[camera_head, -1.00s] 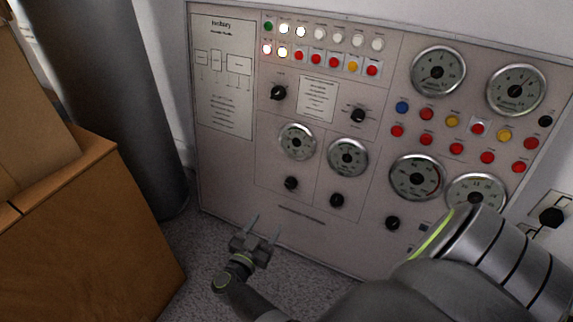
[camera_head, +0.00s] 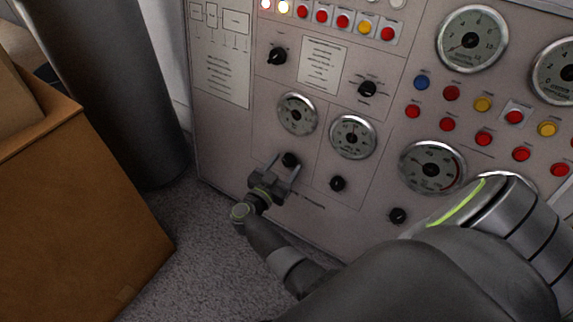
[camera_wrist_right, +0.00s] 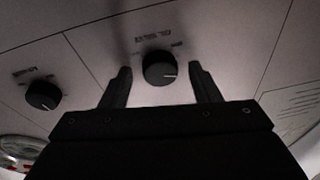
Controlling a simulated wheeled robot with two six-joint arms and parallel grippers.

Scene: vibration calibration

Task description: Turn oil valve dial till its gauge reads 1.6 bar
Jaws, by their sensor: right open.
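A black dial (camera_head: 291,159) sits on the beige panel below a small round gauge (camera_head: 297,114). The gauge's reading and the dial's label are too small to read, so I cannot tell if this is the oil valve. My right gripper (camera_head: 288,166) is open at this dial. In the right wrist view the dial (camera_wrist_right: 160,68) shows between the two spread fingertips (camera_wrist_right: 161,72), with a gap on each side. Its pale pointer mark points right. My left gripper is not in view.
A second dial (camera_head: 338,183) sits to the right under another gauge (camera_head: 352,137); a third (camera_head: 397,215) is further right. Larger gauges (camera_head: 472,39) and coloured buttons fill the panel's right side. A cardboard box (camera_head: 75,215) and grey cylinder (camera_head: 120,90) stand left.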

